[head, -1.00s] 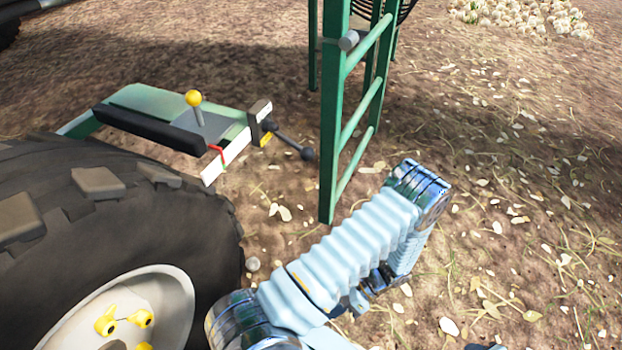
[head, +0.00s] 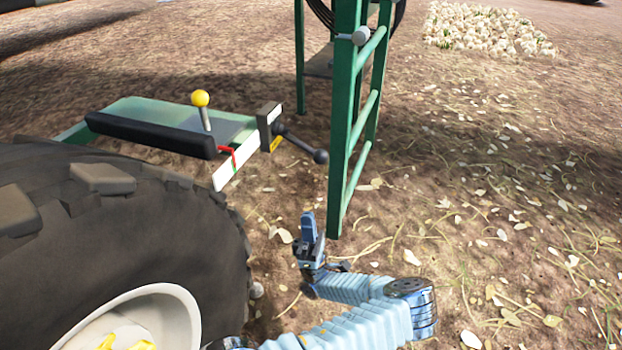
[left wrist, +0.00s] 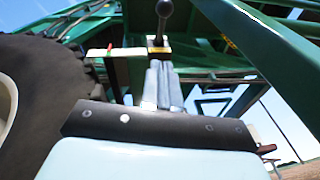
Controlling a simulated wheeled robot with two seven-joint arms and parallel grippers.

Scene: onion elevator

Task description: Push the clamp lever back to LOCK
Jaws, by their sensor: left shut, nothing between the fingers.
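The clamp lever (head: 303,147) is a dark rod with a round black knob, in the head view. It sticks out to the right and slightly down from a grey clamp block (head: 268,126) with a yellow label. My left gripper (head: 308,220) is shut and empty, pointing up, below the lever knob and apart from it in the picture. My right gripper is not in view.
A green ladder-like frame (head: 342,130) stands just right of the lever. A large black tyre (head: 110,230) fills the left. A yellow-knobbed lever (head: 201,100) stands upright on the green platform. A pile of onions (head: 480,28) lies at the far right.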

